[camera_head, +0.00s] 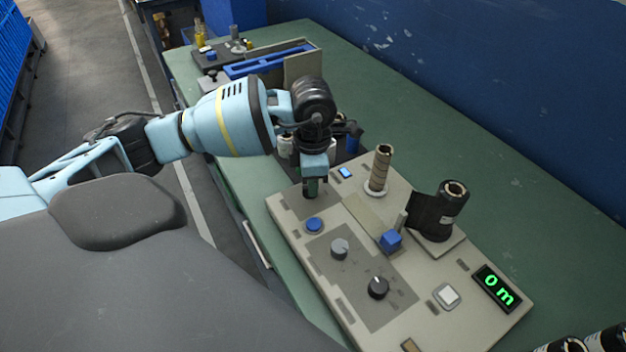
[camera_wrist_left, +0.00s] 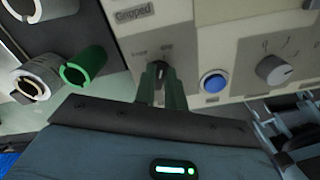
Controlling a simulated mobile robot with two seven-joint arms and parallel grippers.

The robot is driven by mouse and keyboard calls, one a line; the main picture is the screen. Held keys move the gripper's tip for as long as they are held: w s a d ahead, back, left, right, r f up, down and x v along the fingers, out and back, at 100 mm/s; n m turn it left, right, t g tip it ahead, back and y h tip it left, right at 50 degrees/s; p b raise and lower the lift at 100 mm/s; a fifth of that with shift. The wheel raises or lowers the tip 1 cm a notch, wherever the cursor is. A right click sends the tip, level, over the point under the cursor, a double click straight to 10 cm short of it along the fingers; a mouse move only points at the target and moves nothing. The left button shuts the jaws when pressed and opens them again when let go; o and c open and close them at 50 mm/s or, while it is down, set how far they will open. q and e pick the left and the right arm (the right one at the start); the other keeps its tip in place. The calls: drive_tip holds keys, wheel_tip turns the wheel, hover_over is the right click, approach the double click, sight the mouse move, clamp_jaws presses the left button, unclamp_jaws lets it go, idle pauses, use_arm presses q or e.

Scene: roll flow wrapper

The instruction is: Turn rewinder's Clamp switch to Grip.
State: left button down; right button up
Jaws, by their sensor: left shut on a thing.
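The rewinder (camera_head: 290,205) is a beige panel on the green table. My left gripper (camera_head: 311,190) points down at its far left corner, with the fingers at the panel. In the left wrist view, my gripper's green fingers (camera_wrist_left: 162,92) are shut on a small dark knob, the Clamp switch (camera_wrist_left: 160,70), at the panel's edge. Small labels stand above the knob, too blurred to read surely. A plate (camera_wrist_left: 134,14) higher up seems to read "Gripped". The fingers hide most of the knob, and I cannot tell its exact angle. My right gripper is in neither view.
A blue button (camera_head: 314,225) sits close beside the switch. A grey dial (camera_head: 339,248) and a black dial (camera_head: 378,288) are nearer. A cardboard core (camera_head: 380,168), a black roll (camera_head: 437,212) and a blue block (camera_head: 390,241) stand on the panel.

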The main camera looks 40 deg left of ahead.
use_arm(q)
drive_tip(key=shift+m, duration=0.5)
drive_tip(key=c, duration=1.5)
unclamp_jaws()
drive_tip(key=shift+o, duration=0.2)
drive_tip(key=shift+r, duration=3.95)
